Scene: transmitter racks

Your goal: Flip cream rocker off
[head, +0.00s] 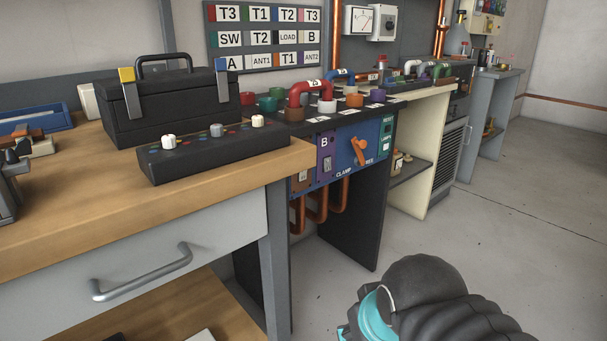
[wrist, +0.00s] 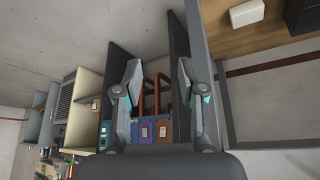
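A purple plate marked B (head: 325,156) and a brown plate (head: 303,181) sit on the front panel below the dark bench. Each carries a small pale rocker; the one on the purple plate (head: 327,165) looks light, perhaps cream, and its tilt is too small to tell. The wrist view shows the panel upside down, with a pale rocker on purple (wrist: 144,132) and another on brown (wrist: 163,132). My gripper (wrist: 159,66) is open and empty, its fingers apart, with the panel beyond and between them. Nothing touches the fingers. The head view does not show the fingers.
An orange handle (head: 359,151) stands out from the blue panel beside the purple plate. Copper pipes (head: 318,205) hang below the panel. A wooden bench (head: 60,190) with a drawer is at the left, holding a black control box (head: 205,152). The floor (head: 440,235) at right is clear.

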